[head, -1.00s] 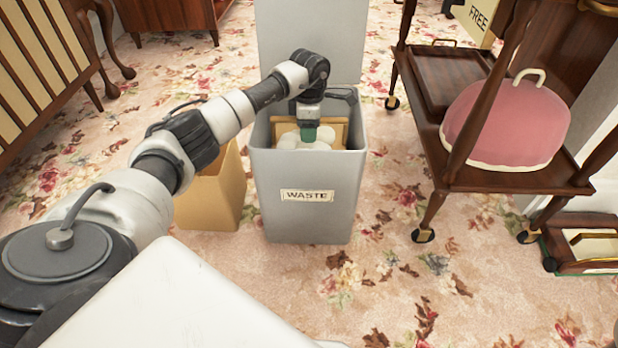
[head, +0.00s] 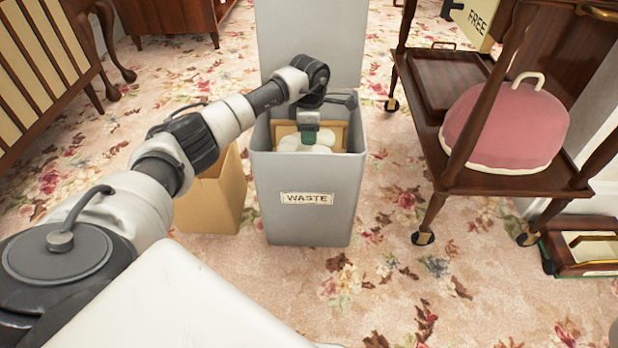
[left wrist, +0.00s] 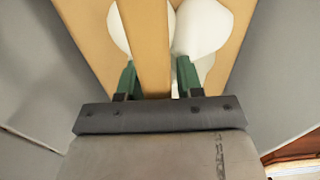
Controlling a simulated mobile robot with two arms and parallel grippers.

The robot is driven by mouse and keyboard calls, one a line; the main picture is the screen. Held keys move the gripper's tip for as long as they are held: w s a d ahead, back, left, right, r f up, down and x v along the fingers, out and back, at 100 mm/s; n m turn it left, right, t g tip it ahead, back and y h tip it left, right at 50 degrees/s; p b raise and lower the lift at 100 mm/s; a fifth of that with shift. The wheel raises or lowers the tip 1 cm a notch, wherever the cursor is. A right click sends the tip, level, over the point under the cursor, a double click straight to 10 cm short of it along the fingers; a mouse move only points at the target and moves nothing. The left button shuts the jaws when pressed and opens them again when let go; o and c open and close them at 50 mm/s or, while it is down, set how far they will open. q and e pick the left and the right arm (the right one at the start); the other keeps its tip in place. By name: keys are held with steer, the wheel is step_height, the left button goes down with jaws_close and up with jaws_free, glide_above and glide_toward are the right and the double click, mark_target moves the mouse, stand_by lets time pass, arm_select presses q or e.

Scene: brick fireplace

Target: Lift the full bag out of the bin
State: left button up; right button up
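The grey bin (head: 308,222), marked WASTE, stands on the carpet with its lid (head: 310,40) raised behind it. Inside is a tan bag (head: 284,131) with white rounded contents (head: 305,145), below the rim. My left gripper (head: 308,138) points down into the bin mouth, over the bag. In the left wrist view the two green fingertips (left wrist: 157,78) are apart, one on each side of a tan strip (left wrist: 147,45) that looks like the bag's handle. I cannot tell whether they touch it. The bag's lower part is hidden by the bin. My right gripper is not in view.
A tan open-topped container (head: 212,195) stands close left of the bin. A wooden trolley (head: 510,180) with a pink domed cover (head: 505,125) stands to the right. The carpet in front of the bin is clear.

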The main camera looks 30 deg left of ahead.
arm_select(q)
jaws_close()
steer(key=shift+r, duration=0.1)
